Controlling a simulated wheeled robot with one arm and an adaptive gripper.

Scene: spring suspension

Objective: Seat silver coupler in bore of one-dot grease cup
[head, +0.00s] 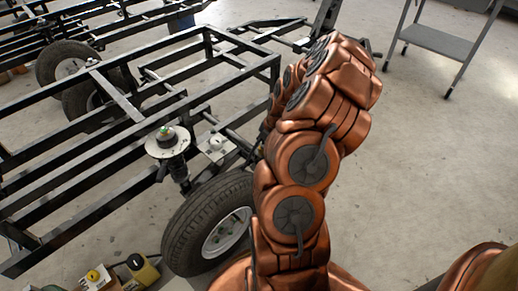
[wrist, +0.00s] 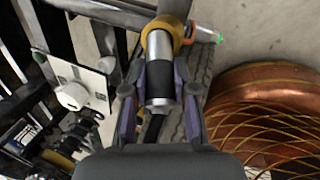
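My gripper (wrist: 160,78) has its two fingers on both sides of a silver cylinder with a dark band and a gold collar at its far end, which I take as the silver coupler (wrist: 160,92). The fingers appear closed on it. A short piece with an orange band and a glowing green tip (wrist: 206,34) sticks out right of the collar; I cannot tell whether it is joined to it. A white round cup-like piece (wrist: 72,96) sits on a pale plate (wrist: 98,82) left of my gripper, apart from it. No dot marks are readable. In the head view my arm hides my gripper.
A black steel frame (head: 110,140) fills the left, with a tyre (head: 205,225) below. A spring strut with a round pale disc (head: 167,142) and green-tipped top stands at the frame. A yellow-and-black case (head: 142,268) lies lower left. The right floor is mostly clear; a grey cart (head: 437,40) stands behind.

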